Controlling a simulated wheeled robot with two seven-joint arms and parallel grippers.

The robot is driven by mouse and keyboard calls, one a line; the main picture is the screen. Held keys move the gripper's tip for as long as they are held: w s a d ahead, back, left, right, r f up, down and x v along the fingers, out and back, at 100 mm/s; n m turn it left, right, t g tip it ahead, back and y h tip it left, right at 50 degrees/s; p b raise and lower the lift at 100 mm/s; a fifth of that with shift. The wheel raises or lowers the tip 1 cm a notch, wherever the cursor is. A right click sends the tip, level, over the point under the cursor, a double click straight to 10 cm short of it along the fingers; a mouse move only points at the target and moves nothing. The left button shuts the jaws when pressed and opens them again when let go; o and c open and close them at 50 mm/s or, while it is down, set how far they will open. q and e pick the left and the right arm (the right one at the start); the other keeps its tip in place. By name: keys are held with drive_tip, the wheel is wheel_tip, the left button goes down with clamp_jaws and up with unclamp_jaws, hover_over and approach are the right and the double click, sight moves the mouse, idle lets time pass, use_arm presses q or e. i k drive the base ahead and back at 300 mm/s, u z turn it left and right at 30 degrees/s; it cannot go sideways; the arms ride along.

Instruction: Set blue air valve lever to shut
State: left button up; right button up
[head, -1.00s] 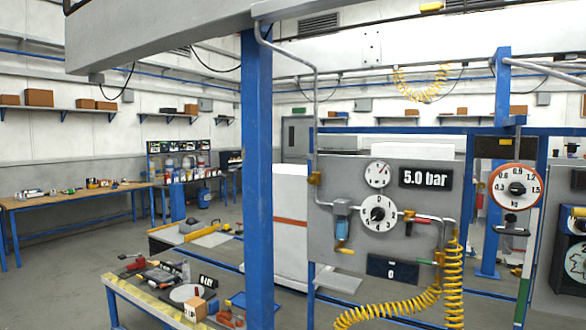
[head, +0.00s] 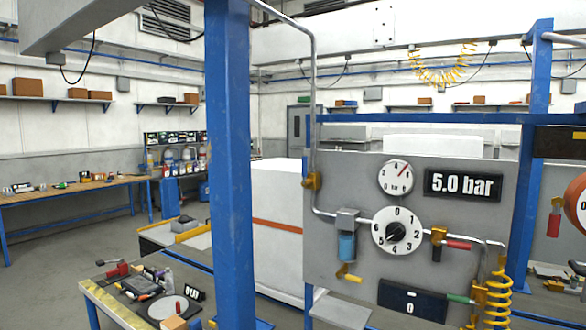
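A grey air panel (head: 335,215) stands right of centre. A valve with a red lever (head: 457,244) sits on its pipe, the lever lying roughly level to the right. A green lever or fitting (head: 459,298) is near the coiled yellow hose (head: 497,300). A yellow-orange valve (head: 312,181) is on the pipe at the panel's left edge. I cannot make out a lever that is blue. Neither gripper is in view.
The panel carries a numbered dial (head: 397,231), a gauge (head: 396,177), a "5.0 bar" display (head: 462,185) and a "0" display (head: 412,299). A blue post (head: 229,170) stands left of the panel. A tool bench (head: 112,308) is at lower left.

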sight(305, 166)
drive_tip(key=k, duration=0.65)
drive_tip(key=u, duration=0.6)
drive_tip(key=i, duration=2.1)
drive_tip(key=z, duration=0.85)
